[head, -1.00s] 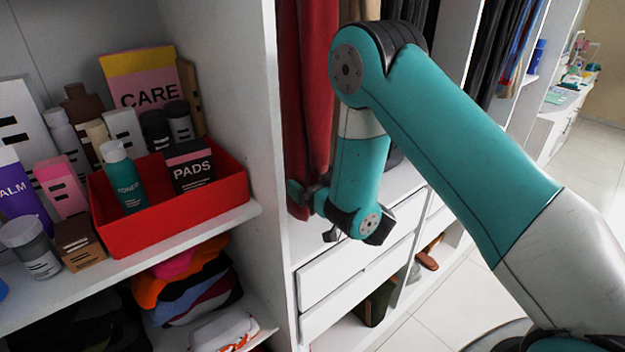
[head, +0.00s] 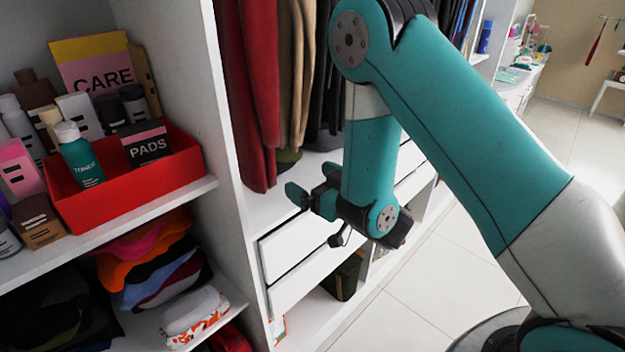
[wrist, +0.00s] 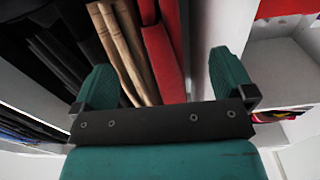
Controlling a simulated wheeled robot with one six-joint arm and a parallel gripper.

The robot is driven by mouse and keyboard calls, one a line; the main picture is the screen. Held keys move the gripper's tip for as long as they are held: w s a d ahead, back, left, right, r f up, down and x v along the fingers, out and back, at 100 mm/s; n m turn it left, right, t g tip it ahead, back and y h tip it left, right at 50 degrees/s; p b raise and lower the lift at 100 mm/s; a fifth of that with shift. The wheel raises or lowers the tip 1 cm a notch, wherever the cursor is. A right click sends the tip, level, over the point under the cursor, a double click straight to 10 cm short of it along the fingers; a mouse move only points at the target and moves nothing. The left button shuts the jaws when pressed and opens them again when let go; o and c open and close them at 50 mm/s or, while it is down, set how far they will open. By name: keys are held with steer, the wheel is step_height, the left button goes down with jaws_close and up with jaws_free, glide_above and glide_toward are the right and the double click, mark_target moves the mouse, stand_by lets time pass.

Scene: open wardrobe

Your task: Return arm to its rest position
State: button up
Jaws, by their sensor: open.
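My gripper (head: 312,183) hangs at the end of my teal arm, in front of the wardrobe's middle section. It points toward the hanging clothes, just above the white drawers. In the wrist view my gripper (wrist: 165,85) has its two teal fingers wide apart with nothing between them. Beyond the fingers hang a red garment (wrist: 163,50) and tan garments (wrist: 122,40). My arm is bent, with its elbow high and its forearm pointing down.
Folded clothes (head: 150,265) lie below. White drawers (head: 300,250) are under the gripper. Open tiled floor (head: 420,290) lies to the right.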

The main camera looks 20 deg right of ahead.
steer(key=s+a+n+g+h+b, duration=0.1)
steer(key=s+g+b, duration=0.4)
steer(key=s, duration=0.8)
steer(key=s+a+r+n+g+h+b, duration=0.1)
steer(key=s+a+g+b, duration=0.3)
steer(key=s+g, duration=0.7)
steer(key=s+h+b, duration=0.1)
steer(key=s+b, duration=0.1)
steer(key=s, duration=0.1)
steer(key=shift+r, duration=0.25)
stand_by(1.3)
